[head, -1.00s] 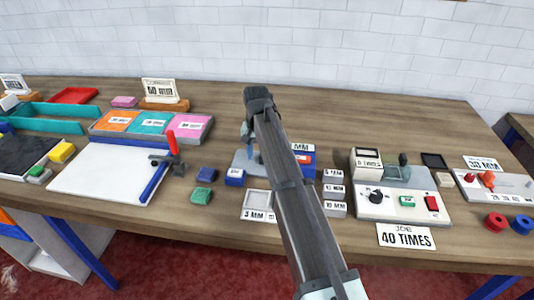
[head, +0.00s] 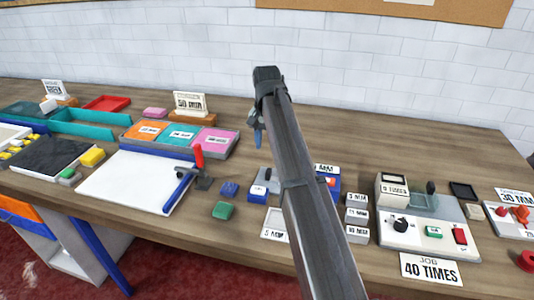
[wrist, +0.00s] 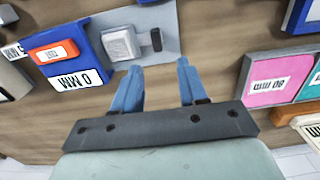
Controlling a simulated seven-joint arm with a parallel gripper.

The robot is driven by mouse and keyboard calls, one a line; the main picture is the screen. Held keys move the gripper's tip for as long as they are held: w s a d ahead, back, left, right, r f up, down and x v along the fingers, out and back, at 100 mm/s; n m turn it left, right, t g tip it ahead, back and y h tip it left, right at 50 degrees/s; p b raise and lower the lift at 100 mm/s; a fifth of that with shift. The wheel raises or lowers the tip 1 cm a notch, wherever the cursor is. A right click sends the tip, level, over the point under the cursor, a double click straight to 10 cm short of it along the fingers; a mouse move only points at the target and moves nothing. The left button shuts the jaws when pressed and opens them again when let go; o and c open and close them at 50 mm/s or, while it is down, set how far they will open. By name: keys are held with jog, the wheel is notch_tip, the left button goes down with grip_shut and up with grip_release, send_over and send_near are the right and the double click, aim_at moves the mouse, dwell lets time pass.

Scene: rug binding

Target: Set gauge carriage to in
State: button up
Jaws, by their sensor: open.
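My gripper (head: 257,138) is open and empty, its blue fingers pointing down above the table behind the small grey plate. In the wrist view my gripper (wrist: 158,68) has bare wood between its fingers. Ahead of the fingers is a grey plate (wrist: 170,18) with a pale block (wrist: 122,43) and a dark upright handle (wrist: 156,40); this may be the gauge carriage, but no label confirms it. The fingertips are apart from it.
A blue box (wrist: 70,45) with an orange block and a "0 MM" label adjoins the plate. Colored labelled bins (head: 182,134) and a red-handled clamp (head: 198,158) are left. A control box (head: 415,232) and a device with a red pointer (head: 520,214) are right.

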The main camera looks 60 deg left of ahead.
jog(key=w+d+m, duration=0.1)
jog(key=w+d, duration=0.5)
jog(key=w, duration=0.5)
jog(key=w+d+f+m+t, duration=0.1)
jog(key=w+d+m, duration=0.1)
jog(key=w+d, duration=0.4)
jog(key=w+d+m+t, duration=0.1)
jog(key=w+d, duration=0.5)
jog(key=w, duration=0.9)
jog(key=shift+w+f, duration=0.3)
jog(key=shift+w, duration=0.05)
